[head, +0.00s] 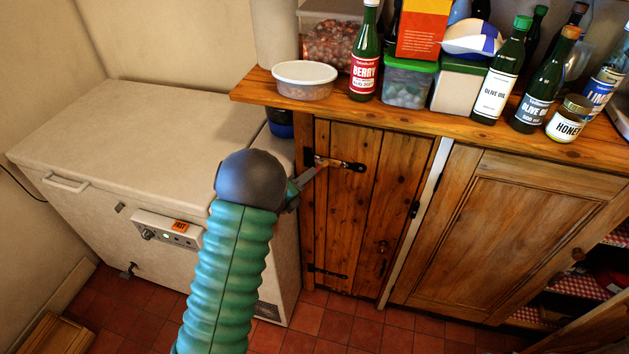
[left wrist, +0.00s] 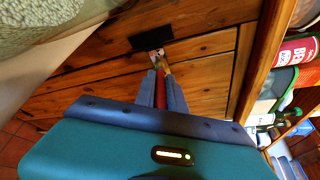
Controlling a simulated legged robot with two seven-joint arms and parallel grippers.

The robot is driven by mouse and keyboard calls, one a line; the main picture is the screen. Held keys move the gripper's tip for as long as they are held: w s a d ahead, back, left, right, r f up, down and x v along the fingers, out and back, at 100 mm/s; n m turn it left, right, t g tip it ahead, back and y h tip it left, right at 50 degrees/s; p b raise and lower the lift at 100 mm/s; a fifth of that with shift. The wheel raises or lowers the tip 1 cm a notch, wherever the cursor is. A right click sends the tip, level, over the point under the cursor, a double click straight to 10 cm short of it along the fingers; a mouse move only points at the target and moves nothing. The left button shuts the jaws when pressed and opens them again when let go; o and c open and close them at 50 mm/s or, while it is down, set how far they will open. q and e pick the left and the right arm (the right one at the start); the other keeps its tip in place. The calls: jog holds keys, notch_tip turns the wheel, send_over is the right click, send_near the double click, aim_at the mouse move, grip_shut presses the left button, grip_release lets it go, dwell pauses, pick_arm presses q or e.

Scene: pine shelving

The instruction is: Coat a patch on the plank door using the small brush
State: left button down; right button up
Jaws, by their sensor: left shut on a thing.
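The plank door (head: 350,215) is shut, with vertical brown boards and black strap hinges (head: 350,166) on its left side. My left gripper (head: 303,181) is at the door's upper left and is shut on the small brush (head: 322,164). The brush's red handle (left wrist: 160,92) lies between the fingers in the left wrist view. Its pale tip (left wrist: 157,53) is beside a dark rectangle (left wrist: 152,38) on the wood. I cannot tell whether the tip touches the wood. My right gripper is in neither view.
A white chest freezer (head: 130,140) stands left of the door. The wooden counter (head: 400,112) overhangs the door and holds a lidded tub (head: 305,80), a berry bottle (head: 365,60) and several other bottles. A panelled door (head: 500,235) is to the right.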

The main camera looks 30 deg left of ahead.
pick_arm(q)
jog(key=a, duration=0.2)
jog(key=s+a+b, duration=0.1)
jog(key=a, duration=0.1)
dwell(0.3)
jog(key=shift+s, duration=0.1)
jog(key=s, duration=0.2)
jog(key=s+d, duration=0.1)
jog(key=s, duration=0.2)
jog(key=shift+s+d+b, duration=0.15)
jog(key=shift+s+b, duration=0.15)
jog(key=shift+s, duration=0.05)
jog(key=shift+f, duration=0.1)
jog(key=s, duration=0.3)
jog(key=shift+d+b, duration=0.35)
jog(key=shift+b, duration=0.05)
